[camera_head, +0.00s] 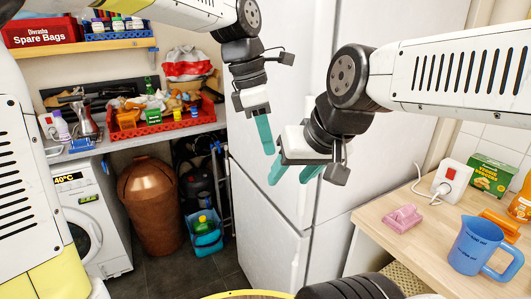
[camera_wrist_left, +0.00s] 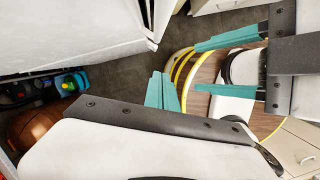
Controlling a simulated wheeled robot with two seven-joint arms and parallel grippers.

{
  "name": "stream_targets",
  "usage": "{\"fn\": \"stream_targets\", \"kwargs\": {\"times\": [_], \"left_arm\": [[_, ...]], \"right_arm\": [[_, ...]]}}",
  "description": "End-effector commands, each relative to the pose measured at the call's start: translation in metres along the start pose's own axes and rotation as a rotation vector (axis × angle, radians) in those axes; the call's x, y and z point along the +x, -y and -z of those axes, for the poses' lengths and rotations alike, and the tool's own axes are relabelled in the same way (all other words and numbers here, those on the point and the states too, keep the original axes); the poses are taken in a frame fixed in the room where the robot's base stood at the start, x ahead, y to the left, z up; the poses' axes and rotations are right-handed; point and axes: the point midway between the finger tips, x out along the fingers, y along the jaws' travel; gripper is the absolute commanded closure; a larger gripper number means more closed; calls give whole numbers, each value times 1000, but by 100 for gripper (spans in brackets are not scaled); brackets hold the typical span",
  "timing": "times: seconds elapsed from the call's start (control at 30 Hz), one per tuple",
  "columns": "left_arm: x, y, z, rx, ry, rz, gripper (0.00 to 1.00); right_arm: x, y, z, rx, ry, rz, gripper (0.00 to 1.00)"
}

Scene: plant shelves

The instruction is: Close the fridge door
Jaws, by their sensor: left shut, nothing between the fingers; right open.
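The white fridge (camera_head: 270,205) fills the middle of the head view, with a vertical edge between two white faces and a seam across them. Its white panels also show at the top left of the left wrist view (camera_wrist_left: 60,30). I cannot tell how far its door stands open. My left gripper (camera_head: 265,148) is shut and empty, pointing down in front of the left face; its teal fingertips show in the left wrist view (camera_wrist_left: 160,92). My right gripper (camera_head: 293,173) is open and empty, lower and just right of the left one. Contact with the fridge cannot be told.
A wooden counter (camera_head: 385,235) at the right holds a blue jug (camera_head: 478,246), a pink item (camera_head: 403,219) and a white socket box (camera_head: 453,180). At the left are a washing machine (camera_head: 92,225), a brown bin (camera_head: 150,200) and a blue bucket (camera_head: 205,238). Dark floor lies between.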

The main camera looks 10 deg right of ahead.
Motion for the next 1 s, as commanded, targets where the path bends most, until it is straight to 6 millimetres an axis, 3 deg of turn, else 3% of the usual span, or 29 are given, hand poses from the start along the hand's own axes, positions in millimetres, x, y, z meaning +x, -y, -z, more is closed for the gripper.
{"fn": "stream_targets", "kwargs": {"times": [0.1, 0.33, 0.8, 0.93, 1.0], "left_arm": [[-24, 1, -1, 1, 3, -5, 100], [-55, 3, -1, 1, 1, -2, 100], [-62, 4, 1, 7, 0, -4, 100], [-65, 8, 18, 92, -4, -42, 100], [-67, 12, 38, 193, -14, -84, 100]], "right_arm": [[0, 0, 0, 0, -2, 0, 49], [0, 0, 0, 0, -1, 0, 49], [0, 0, 0, 0, -1, 0, 49], [0, 0, 0, 0, -1, 0, 49], [0, 0, 0, 0, -1, 0, 49]]}}
